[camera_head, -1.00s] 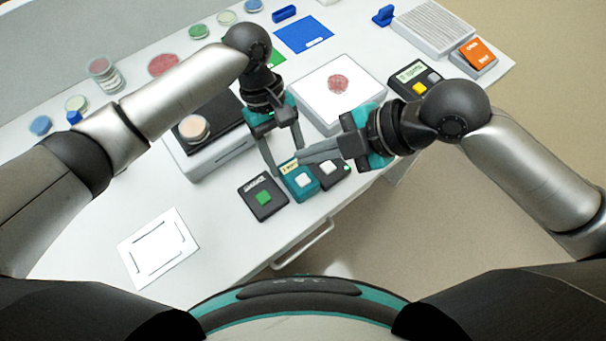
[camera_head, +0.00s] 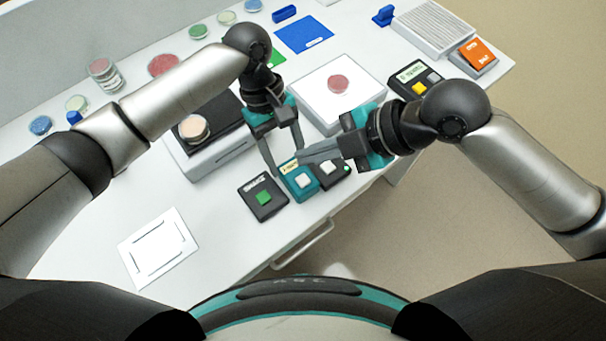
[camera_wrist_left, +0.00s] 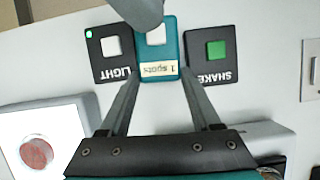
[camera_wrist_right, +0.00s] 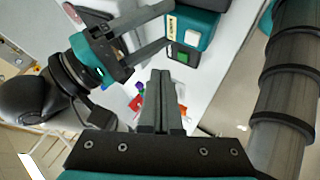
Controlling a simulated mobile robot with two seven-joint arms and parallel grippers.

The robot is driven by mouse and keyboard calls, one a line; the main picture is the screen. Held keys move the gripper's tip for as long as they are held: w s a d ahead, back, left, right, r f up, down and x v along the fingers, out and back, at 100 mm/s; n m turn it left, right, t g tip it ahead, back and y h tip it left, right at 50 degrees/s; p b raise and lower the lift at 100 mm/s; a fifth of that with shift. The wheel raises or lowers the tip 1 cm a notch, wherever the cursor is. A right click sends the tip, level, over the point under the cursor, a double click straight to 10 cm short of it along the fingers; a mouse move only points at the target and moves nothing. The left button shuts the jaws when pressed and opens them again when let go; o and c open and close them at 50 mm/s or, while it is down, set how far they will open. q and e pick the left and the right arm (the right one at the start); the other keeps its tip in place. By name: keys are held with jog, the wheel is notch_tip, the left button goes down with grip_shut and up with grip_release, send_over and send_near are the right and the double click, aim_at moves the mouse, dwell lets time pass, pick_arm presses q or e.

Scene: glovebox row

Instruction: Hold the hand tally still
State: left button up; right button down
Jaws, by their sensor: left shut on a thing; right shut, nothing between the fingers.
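The hand tally, a teal box (camera_head: 297,187) with a white button and a cream label, sits at the table's front edge between two black boxes. It also shows in the left wrist view (camera_wrist_left: 170,58), its label reading "1 spots". My left gripper (camera_head: 284,158) comes down from behind and is shut on the tally, one finger on each side. My right gripper (camera_head: 303,158) is shut and empty, its tips just above the tally. In the left wrist view the tips cover part of the tally near its white button; whether they touch it I cannot tell.
The black SHAKE box (camera_head: 262,200) with a green button stands left of the tally, the black LIGHT box (camera_wrist_left: 110,52) right of it. Behind are a white lamp box (camera_head: 315,112) with a red dish and a black-topped shaker (camera_head: 215,152). A white framed card (camera_head: 157,246) lies front left.

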aim_at(303, 181)
dwell(0.8)
notch_tip(303, 181, up, 4)
jog(key=shift+f, duration=0.1)
jog(key=shift+f, duration=4.45)
jog(key=shift+f, duration=0.15)
jog(key=shift+f, duration=0.25)
